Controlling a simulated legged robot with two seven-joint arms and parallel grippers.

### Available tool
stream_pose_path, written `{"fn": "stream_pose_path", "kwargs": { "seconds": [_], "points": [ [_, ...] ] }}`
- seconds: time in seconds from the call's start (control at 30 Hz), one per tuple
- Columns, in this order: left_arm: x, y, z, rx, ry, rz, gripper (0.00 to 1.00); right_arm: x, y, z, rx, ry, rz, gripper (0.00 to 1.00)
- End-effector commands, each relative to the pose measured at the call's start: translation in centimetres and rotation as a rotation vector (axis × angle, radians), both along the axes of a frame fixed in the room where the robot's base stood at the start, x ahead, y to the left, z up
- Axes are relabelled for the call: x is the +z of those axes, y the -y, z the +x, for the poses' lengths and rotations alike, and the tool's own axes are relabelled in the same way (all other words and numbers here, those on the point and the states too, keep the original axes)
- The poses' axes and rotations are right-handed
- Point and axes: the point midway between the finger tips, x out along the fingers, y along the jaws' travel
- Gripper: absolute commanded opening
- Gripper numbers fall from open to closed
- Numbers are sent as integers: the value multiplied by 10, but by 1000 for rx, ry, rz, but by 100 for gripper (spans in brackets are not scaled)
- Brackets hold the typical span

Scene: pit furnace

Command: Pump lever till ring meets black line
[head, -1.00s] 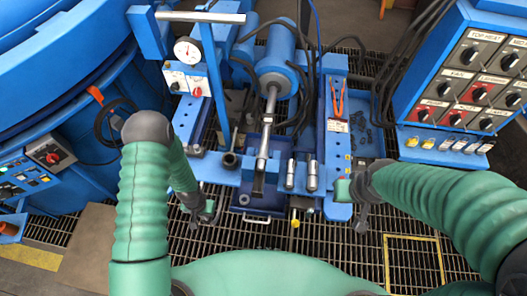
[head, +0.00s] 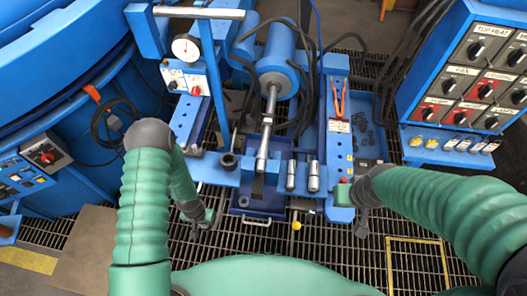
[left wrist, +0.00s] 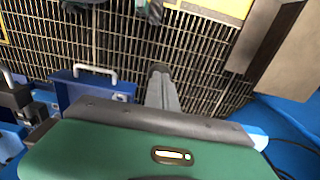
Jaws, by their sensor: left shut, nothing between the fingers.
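A blue post (head: 211,60) with a silver horizontal bar (head: 199,14) on top stands at the upper left of the blue press frame. A blue cylinder (head: 276,70) has a silver rod (head: 267,125) pointing toward me. I cannot make out the ring or the black line. My left gripper (head: 197,221) is shut and empty, low in front of the socket; it also shows in the left wrist view (left wrist: 161,72). My right gripper (head: 361,224) is near the frame's right end, its fingers unclear.
A round gauge (head: 186,47) sits above a small switch box. A control panel (head: 475,80) with several knobs stands at the right. Orange-handled pliers (head: 340,97) lie on the blue frame. A blue drawer (head: 252,206) is in front. Grating (head: 320,255) covers the floor.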

Motion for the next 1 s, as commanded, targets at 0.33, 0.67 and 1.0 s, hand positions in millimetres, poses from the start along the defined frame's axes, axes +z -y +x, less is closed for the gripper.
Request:
{"fn": "stream_pose_path", "kwargs": {
  "seconds": [0.33,0.67,1.0],
  "points": [
    [22,0,4,0,1,0,0,18,0,0,0,0,0,0],
    [110,2,25,0,1,0,0,86,0,0,0,1,0,0],
    [108,2,27,0,-1,0,0,82,0,0,0,0,0,0]
  ]
}}
